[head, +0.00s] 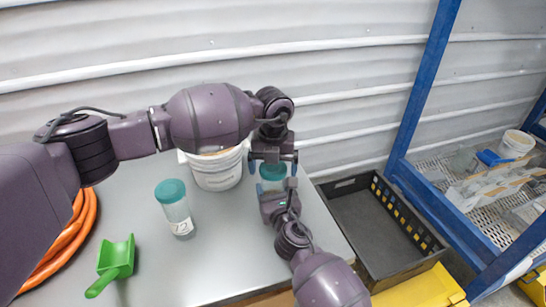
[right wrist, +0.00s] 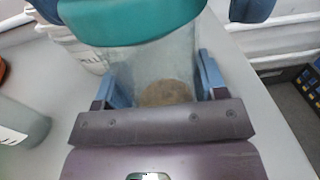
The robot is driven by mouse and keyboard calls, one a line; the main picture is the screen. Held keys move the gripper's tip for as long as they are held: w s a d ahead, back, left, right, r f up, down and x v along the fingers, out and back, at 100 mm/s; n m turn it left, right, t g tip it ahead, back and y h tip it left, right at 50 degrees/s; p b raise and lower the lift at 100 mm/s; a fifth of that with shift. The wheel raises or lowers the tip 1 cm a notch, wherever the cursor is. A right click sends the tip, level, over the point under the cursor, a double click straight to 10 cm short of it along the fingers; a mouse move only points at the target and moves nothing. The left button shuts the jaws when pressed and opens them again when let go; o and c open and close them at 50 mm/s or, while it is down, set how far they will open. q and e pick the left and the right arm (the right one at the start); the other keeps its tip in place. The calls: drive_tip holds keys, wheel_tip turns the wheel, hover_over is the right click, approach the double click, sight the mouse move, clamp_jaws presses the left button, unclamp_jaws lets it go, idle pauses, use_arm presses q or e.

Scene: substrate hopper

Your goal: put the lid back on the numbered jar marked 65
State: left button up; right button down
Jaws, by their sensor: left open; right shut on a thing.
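A clear jar (right wrist: 165,75) with brownish stuff in it is held upright in my right gripper (right wrist: 158,80), whose blue fingers are shut on its sides. A teal lid (right wrist: 140,20) sits over the jar's mouth and looks level. It also shows in the head view (head: 272,172). My left gripper (head: 273,166) is above it, open, with its fingertips on either side of the lid. The held jar's number is hidden from both views. Another jar (head: 178,216) with a teal lid stands to the left; its label seems to read 12 or 72.
A white bucket (head: 216,172) stands behind, partly under my left arm. A green scoop (head: 116,258) and an orange hose (head: 65,250) are at the left of the grey table (head: 215,265). A black crate (head: 375,225) and blue rack (head: 425,90) stand to the right.

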use_arm(q)
drive_tip(key=shift+f, duration=0.15)
drive_tip(key=c, duration=0.9)
drive_tip(key=m, duration=0.3)
drive_tip(key=shift+m, duration=0.3)
drive_tip(key=shift+c, duration=0.2)
drive_tip(key=m, duration=1.1)
drive_tip(key=o, duration=1.1)
drive_tip(key=shift+c, duration=0.2)
wheel_tip(320, 180, up, 12)
